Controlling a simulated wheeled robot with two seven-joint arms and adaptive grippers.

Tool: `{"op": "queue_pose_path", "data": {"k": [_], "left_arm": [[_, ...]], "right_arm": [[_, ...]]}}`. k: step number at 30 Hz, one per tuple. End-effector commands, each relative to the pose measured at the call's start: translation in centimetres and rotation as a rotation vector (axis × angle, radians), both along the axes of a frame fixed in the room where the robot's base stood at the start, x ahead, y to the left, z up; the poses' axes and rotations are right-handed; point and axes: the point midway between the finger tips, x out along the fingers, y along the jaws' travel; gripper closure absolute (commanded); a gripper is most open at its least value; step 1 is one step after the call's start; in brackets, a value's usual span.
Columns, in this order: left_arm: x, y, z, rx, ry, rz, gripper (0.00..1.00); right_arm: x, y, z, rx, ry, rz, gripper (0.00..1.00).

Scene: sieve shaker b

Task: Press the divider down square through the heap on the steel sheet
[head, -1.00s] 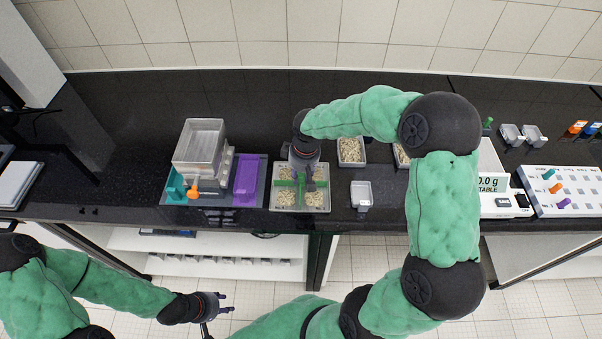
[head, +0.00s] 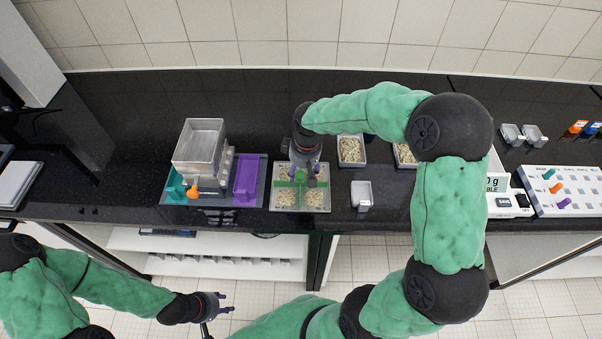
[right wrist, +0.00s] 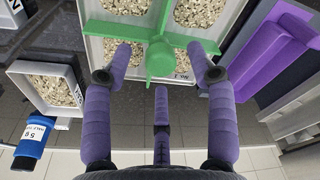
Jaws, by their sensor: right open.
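The green cross-shaped divider (head: 282,184) stands in the heap (head: 287,199) on the steel sheet (head: 300,211). In the right wrist view, the divider (right wrist: 160,61) has arms running between separate portions of pale grains (right wrist: 126,72), and its round hub is near the top centre. My right gripper (head: 303,179) is over the divider. How deep the divider's lower edges sit is hidden. My left gripper (head: 224,302) is open and empty in front of the bench, low at the left.
Left of the sheet, a purple block (head: 246,177) and a grey sieve box (head: 199,145) stand on a mat. Grain tubs (head: 351,150) and a small scoop-like tray (head: 361,195) are to the right. A balance (head: 500,204) stands further right.

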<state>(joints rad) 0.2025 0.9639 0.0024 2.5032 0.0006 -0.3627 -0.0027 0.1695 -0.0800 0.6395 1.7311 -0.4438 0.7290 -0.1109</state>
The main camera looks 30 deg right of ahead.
Motion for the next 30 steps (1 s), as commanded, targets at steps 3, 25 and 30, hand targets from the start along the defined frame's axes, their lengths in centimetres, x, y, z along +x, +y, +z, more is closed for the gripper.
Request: {"op": "queue_pose_path", "data": {"k": [3, 25, 30], "left_arm": [[0.0, 0.0, 0.0, 0.0, 0.0, 0.0, 0.6], [0.0, 0.0, 0.0, 0.0, 0.0, 0.0, 0.6], [0.0, 0.0, 0.0, 0.0, 0.0, 0.0, 0.6]], "right_arm": [[-0.1, -0.1, 2.6, 0.0, -0.006, -0.001, 0.43], [-1.1, -0.3, 9.7, 0.0, -0.001, 0.0, 0.43], [-1.1, -0.3, 9.6, 0.0, -0.001, 0.0, 0.43]]}}
